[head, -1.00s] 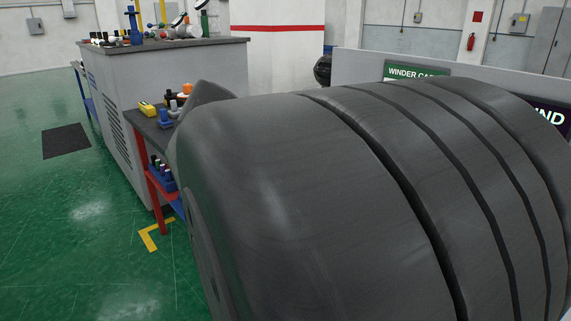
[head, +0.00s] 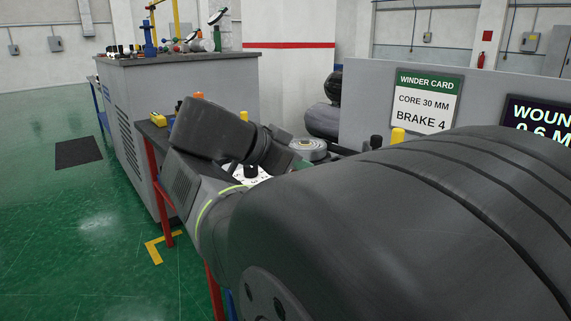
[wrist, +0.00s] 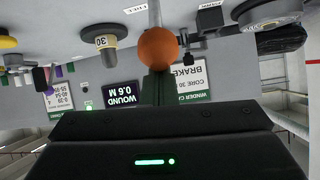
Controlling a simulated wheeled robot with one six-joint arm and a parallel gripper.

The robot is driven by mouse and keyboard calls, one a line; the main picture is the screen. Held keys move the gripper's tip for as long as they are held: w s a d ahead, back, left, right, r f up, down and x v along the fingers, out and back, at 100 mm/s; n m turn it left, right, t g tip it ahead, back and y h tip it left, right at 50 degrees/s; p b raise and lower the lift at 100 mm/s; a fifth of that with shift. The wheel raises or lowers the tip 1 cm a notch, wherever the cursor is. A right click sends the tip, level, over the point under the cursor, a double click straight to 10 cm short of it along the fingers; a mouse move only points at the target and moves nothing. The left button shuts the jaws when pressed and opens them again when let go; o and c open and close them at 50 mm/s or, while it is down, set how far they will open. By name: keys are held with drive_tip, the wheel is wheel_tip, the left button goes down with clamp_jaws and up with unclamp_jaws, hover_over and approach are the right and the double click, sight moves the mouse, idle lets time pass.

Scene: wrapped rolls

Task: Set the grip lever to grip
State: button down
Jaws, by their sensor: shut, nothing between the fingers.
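In the wrist view, which looks upside down, an orange ball knob (wrist: 158,47) on a pale rod sits near the top middle; it looks like the end of the grip lever. Small labels (wrist: 134,9) stand at both sides of the rod; I cannot read their text reliably. My gripper (wrist: 156,86) is shut and empty, its dark green fingers pointing at the knob and overlapping its edge in the picture. I cannot tell whether they touch it.
In the wrist view, a disc marked 30 (wrist: 100,38) and a grey roll (wrist: 268,12) flank the knob. In the head view, the winder card (head: 425,103) reads core 30 mm, brake 4, beside the wound display (head: 540,122). A cluttered grey cabinet (head: 185,60) stands left; green floor (head: 95,220) is open.

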drive_tip(key=shift+f, duration=0.2)
wheel_tip(320, 180, up, 3)
drive_tip(key=w+d, duration=0.1)
drive_tip(key=d, duration=0.1)
drive_tip(key=p+v, duration=0.2)
drive_tip(key=v, duration=0.7)
drive_tip(key=shift+r, duration=0.3)
drive_tip(key=shift+w+d, duration=0.1)
drive_tip(key=shift+d, duration=0.05)
drive_tip(key=w+d+f+g+y+p, duration=0.2)
drive_tip(key=w+d+f+p, duration=0.4)
drive_tip(key=d+p, duration=0.2)
drive_tip(key=shift+w+y+p, duration=0.35)
drive_tip(key=shift+y+p, duration=0.05)
drive_tip(key=shift+p, duration=0.4)
drive_tip(key=shift+d+f+g+y+p, duration=0.2)
drive_tip(key=shift+g+y+p, duration=0.15)
drive_tip(key=shift+p, duration=0.45)
